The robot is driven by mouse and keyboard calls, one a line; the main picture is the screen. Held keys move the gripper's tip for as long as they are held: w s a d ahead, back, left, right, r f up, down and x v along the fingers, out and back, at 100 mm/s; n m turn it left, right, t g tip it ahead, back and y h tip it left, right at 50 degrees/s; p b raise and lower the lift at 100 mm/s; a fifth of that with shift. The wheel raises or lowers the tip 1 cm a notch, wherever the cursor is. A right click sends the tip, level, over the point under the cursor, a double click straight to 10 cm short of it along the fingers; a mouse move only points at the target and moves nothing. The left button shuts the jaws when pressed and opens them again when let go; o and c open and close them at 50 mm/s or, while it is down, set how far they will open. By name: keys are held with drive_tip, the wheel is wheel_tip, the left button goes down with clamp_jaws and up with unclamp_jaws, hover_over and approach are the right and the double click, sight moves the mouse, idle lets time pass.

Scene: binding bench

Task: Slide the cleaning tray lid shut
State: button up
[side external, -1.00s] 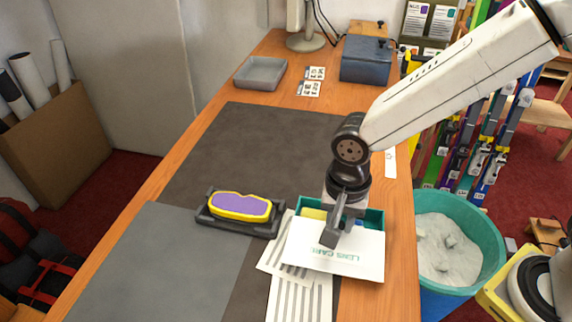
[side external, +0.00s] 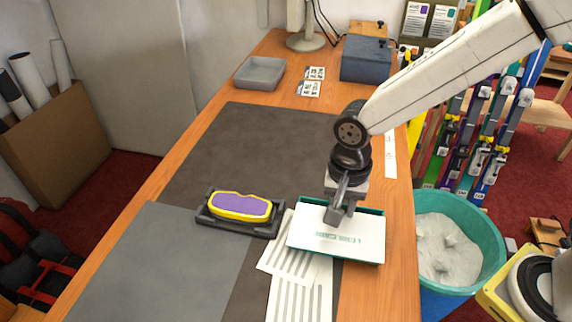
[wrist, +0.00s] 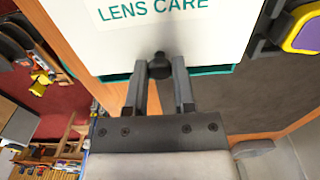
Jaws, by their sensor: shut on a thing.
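My gripper (side external: 338,218) is over the lid's far edge. In the wrist view its two fingers (wrist: 160,88) are shut on a small dark knob (wrist: 160,66) at that edge. The tray's contents are hidden under the lid.
A teal bin (side external: 470,215) stands beyond the bench's right edge. The dark mat (side external: 250,150) behind is clear.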

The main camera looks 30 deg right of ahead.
drive_tip(key=shift+w+d, duration=0.7)
drive_tip(key=shift+w, duration=0.15)
drive_tip(key=o, duration=0.6)
drive_tip(key=shift+s, duration=0.1)
drive_tip(key=shift+r, duration=0.1)
drive_tip(key=shift+r, duration=2.95)
drive_tip(key=shift+r, duration=0.15)
drive_tip(key=shift+r, duration=1.85)
